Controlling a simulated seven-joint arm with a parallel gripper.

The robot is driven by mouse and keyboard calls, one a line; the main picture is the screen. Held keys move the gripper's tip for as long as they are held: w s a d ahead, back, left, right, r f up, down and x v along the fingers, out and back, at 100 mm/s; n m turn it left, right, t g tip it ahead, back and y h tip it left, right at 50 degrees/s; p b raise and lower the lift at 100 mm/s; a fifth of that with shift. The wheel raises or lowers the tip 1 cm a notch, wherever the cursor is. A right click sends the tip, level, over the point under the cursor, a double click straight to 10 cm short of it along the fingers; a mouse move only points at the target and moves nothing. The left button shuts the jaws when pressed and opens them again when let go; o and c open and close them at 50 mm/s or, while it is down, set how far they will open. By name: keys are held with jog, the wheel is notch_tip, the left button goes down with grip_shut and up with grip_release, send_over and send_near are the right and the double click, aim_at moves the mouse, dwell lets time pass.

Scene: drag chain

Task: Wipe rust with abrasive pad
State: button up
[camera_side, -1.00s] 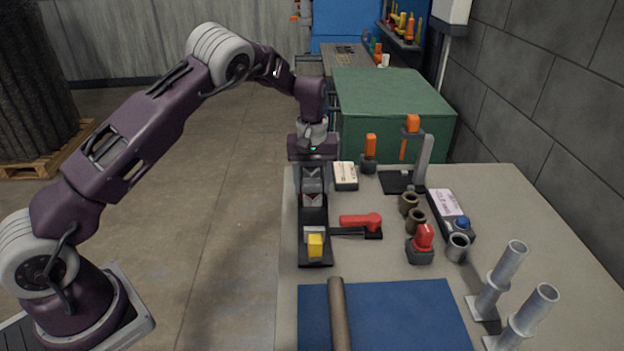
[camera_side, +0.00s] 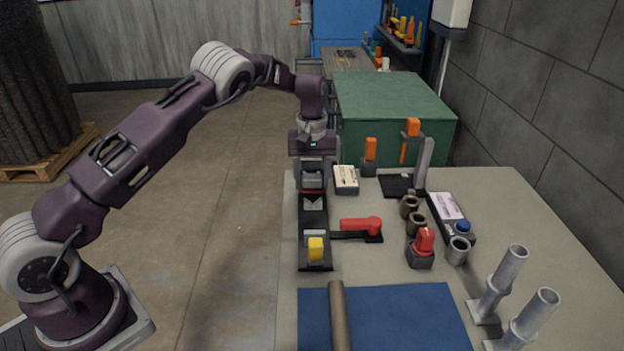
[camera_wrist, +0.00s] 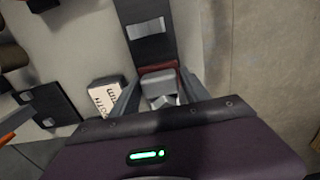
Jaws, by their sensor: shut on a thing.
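My gripper (camera_side: 313,178) is shut on a small grey block with a dark red underside, apparently the abrasive pad (camera_side: 313,191). It hangs just above the far part of a black fixture (camera_side: 305,231) with a pale V-shaped seat. In the wrist view the block (camera_wrist: 162,88) sits between the two fingers, its red edge toward the fixture. I cannot tell whether it touches the seat. A brown pipe (camera_side: 339,315), rusty-looking, lies across the blue mat (camera_side: 405,318) at the front. Its far end overhangs the mat.
A yellow block (camera_side: 316,248) and a red-handled lever (camera_side: 361,225) are on the fixture's near part. A white labelled box (camera_side: 345,179) is close right of my gripper. Brown rings, a red switch (camera_side: 425,242) and upright pipe stands (camera_side: 502,280) occupy the right.

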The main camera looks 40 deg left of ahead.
aim_at(312, 199)
jog(key=shift+s+d+f, duration=0.2)
jog(key=shift+s+d, duration=1.05)
notch_tip(312, 199, up, 8)
dwell(0.5)
